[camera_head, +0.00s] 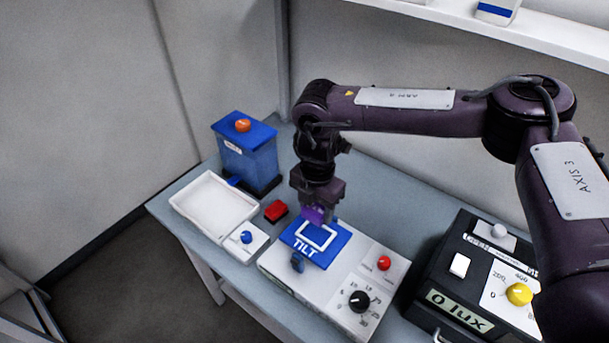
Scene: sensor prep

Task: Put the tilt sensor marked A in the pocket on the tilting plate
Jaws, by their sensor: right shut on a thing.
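My right gripper (318,206) points down over the far edge of the blue tilting plate (336,247). It is shut on a small purple block (313,214), probably the tilt sensor; no letter on it is readable. The block is at the far left side of the white-outlined pocket (316,236), and I cannot tell whether it touches the plate. The plate is marked TILT and sits on a white box (335,283). My left gripper is not in view.
A red block (276,211) lies left of the plate. A white tray (205,211) with a blue knob (246,237) beside it and a blue box with an orange knob (248,157) stand further left. A black box marked 0 lux (455,265) stands right. A shelf is behind.

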